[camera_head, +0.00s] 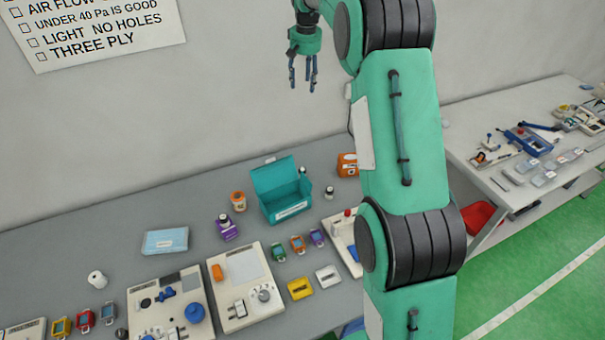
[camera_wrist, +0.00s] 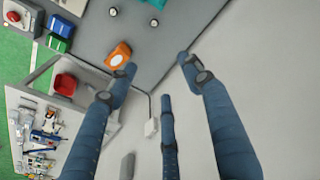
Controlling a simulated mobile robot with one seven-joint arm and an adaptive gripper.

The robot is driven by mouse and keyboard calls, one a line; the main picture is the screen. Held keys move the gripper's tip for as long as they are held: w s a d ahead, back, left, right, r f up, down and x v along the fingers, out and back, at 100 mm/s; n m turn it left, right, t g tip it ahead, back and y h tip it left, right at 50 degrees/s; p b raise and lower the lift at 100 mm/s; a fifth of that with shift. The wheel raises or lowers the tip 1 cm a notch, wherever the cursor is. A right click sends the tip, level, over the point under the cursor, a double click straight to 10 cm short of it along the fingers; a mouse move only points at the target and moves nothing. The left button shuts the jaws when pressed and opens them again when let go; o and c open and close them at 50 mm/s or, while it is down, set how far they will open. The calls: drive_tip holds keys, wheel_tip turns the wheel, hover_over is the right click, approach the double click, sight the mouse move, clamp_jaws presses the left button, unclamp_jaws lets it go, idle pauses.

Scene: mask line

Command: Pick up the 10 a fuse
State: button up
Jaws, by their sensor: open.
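My gripper (camera_head: 303,80) is open and empty, high in front of the wall and well above the grey bench (camera_head: 180,200). Its blue fingers are spread in the wrist view (camera_wrist: 158,72), with nothing between them. I cannot pick out the 10 A fuse for certain; no fuse marking is readable. Small coloured pieces lie on the bench: a red one (camera_head: 84,320) beside a yellow one (camera_head: 60,326) at the lower left, and a green one (camera_head: 279,251), an orange one (camera_head: 298,244) and a purple one (camera_head: 317,237) near the middle.
An open teal box (camera_head: 282,190) stands at the back of the bench. Two pale instrument panels (camera_head: 170,305) (camera_head: 245,285) lie in front. An orange box (camera_head: 347,164) also shows in the wrist view (camera_wrist: 117,56). A white table (camera_head: 500,180) with tools stands right. My arm hides part of the bench.

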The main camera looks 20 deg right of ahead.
hover_over(303, 169)
drive_tip(key=s, duration=0.2)
wheel_tip(303, 169, down, 34)
drive_tip(key=shift+a+r, duration=0.2)
drive_tip(key=shift+a, duration=0.05)
drive_tip(key=shift+w+d+f, duration=0.1)
drive_tip(key=shift+w+f, duration=0.1)
drive_tip(key=shift+f, duration=1.25)
drive_tip(key=shift+w+a+f, duration=0.1)
drive_tip(key=shift+w+f, duration=0.05)
drive_tip(key=shift+f, duration=1.25)
drive_tip(key=shift+w+d+f, duration=0.1)
drive_tip(key=shift+w+f, duration=0.1)
drive_tip(key=shift+f, duration=1.25)
drive_tip(key=shift+w+f+p, duration=0.2)
drive_tip(key=shift+w+f, duration=0.05)
drive_tip(key=shift+f, duration=1.05)
drive_tip(key=shift+w+f+p, duration=0.2)
drive_tip(key=shift+f, duration=1.05)
drive_tip(key=shift+c, duration=0.5)
drive_tip(key=c, duration=1.1)
